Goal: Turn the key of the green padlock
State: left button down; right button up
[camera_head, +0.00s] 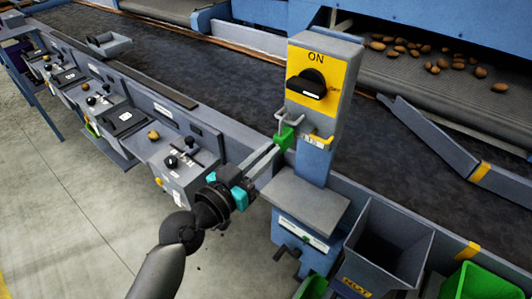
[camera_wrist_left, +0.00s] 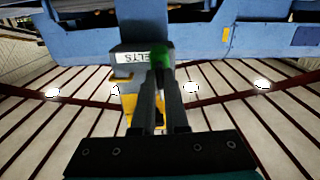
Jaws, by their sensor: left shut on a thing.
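The green padlock (camera_head: 285,137) hangs at the left side of the blue post, below the yellow switch panel with the black knob (camera_head: 307,84) and the word ON. A grey shackle or hasp (camera_head: 287,117) shows above it. My left gripper (camera_head: 271,153) reaches up from the lower left, with its fingertips at the padlock's near face. Its fingers are shut on the key, which they hide, so its angle cannot be told. In the left wrist view the padlock (camera_wrist_left: 161,58) is a blurred green patch just beyond the fingertips. My right gripper is not in view.
A grey shelf (camera_head: 305,200) juts out just below the padlock, right of my left gripper. A grey bin (camera_head: 385,245) stands at the lower right. A row of control boxes (camera_head: 120,120) runs along the conveyor's edge at left. The floor at lower left is clear.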

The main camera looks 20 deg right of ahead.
pick_arm(q)
jog(key=shift+w+a+f+n+p, duration=0.1)
jog(key=shift+n+p, duration=0.4)
jog(key=shift+n, duration=3.85)
jog(key=shift+w+n+p, duration=0.1)
jog(key=shift+n+p, duration=0.4)
jog(key=shift+n, duration=3.85)
jog(key=c, duration=0.9)
grip_release()
jog(key=shift+c, duration=0.2)
jog(key=shift+s+a+f, duration=0.1)
jog(key=shift+s, duration=0.05)
